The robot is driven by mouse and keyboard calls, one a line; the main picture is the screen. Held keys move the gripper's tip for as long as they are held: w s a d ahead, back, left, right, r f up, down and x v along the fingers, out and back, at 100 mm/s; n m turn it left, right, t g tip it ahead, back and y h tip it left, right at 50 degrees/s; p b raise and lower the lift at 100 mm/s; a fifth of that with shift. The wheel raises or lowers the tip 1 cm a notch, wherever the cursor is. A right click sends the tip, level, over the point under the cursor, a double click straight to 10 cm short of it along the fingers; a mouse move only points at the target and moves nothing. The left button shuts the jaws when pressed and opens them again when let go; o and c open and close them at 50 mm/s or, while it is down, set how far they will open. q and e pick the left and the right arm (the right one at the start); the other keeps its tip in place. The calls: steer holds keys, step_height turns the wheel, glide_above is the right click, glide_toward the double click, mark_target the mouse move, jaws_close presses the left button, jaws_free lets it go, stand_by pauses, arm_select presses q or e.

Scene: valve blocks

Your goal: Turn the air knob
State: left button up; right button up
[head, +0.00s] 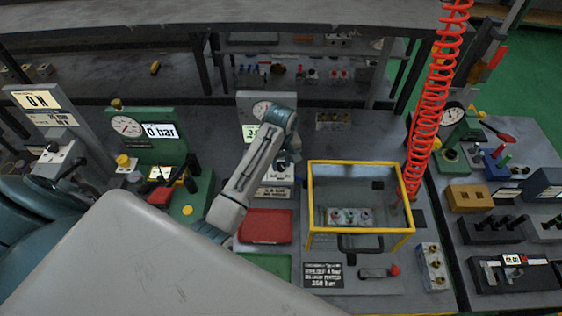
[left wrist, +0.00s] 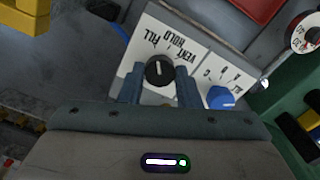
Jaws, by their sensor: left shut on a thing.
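A round black knob (left wrist: 159,72) with a pale pointer line sits on a white plate (left wrist: 150,32) lettered VENT, HOLD and FILL in the left wrist view. My left gripper (left wrist: 160,78) is shut on this knob, one finger on each side. A blue knob (left wrist: 221,97) stands just right of the fingers on a second white plate. In the head view my left arm reaches to the grey gauge panel (head: 246,104) at the back middle, and my left gripper (head: 287,160) is in front of it. The arm hides the knobs there. My right gripper is not seen.
A yellow-framed clear box (head: 410,231) stands right of my arm. A red tray (head: 265,226) and green tray (head: 268,264) lie in front of the panel. A green gauge stand (head: 168,152) is at left, and a red coiled hose (head: 428,100) hangs at right.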

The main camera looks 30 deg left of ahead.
arm_select(q)
steer(key=m, duration=0.7)
stand_by(0.6)
steer(key=o, duration=1)
